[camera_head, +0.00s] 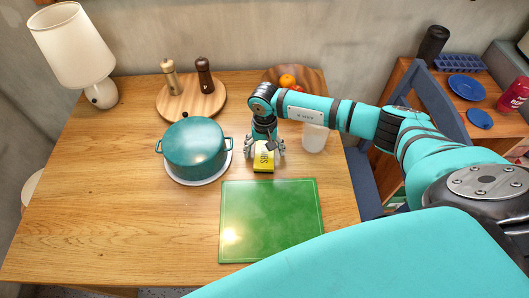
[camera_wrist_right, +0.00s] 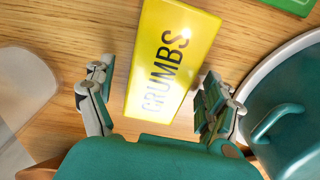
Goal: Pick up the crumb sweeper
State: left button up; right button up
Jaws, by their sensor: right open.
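The crumb sweeper is a yellow block (camera_head: 264,160) on the wooden table, just beyond the green board. In the right wrist view the yellow block (camera_wrist_right: 172,58) carries the word CRUMBS and lies lengthwise between my fingers. My right gripper (camera_head: 264,151) points down over it, with its lower end partly hiding it. In the wrist view the right gripper (camera_wrist_right: 150,100) is open, one finger on each side of the block's near end, with a gap to the left finger and the right finger close beside it. My left gripper is not in view.
A teal pot (camera_head: 194,147) stands close on the left and a translucent cup (camera_head: 314,137) on the right. The green board (camera_head: 270,220) lies in front. A round wooden board (camera_head: 174,108) with two mills and a lamp (camera_head: 72,45) stand farther back. The table's left front is clear.

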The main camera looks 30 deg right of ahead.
aim_at(265, 148)
jog(key=c, duration=1.4)
jog(key=shift+r, duration=0.1)
jog(key=shift+w+r, duration=0.1)
jog(key=shift+r, duration=0.4)
notch_tip(265, 148, up, 2)
jog(key=shift+b, duration=0.7)
jog(key=s+a+b, duration=0.1)
jog(key=s+a, duration=0.2)
jog(key=a, duration=0.1)
jog(key=s+a+r+b, duration=0.1)
jog(key=s+a, duration=0.3)
jog(key=s+a+r+b, duration=0.1)
jog(key=s+a, duration=0.2)
jog(key=a, duration=0.1)
jog(key=shift+s+a, duration=0.15)
jog(key=shift+a, duration=0.1)
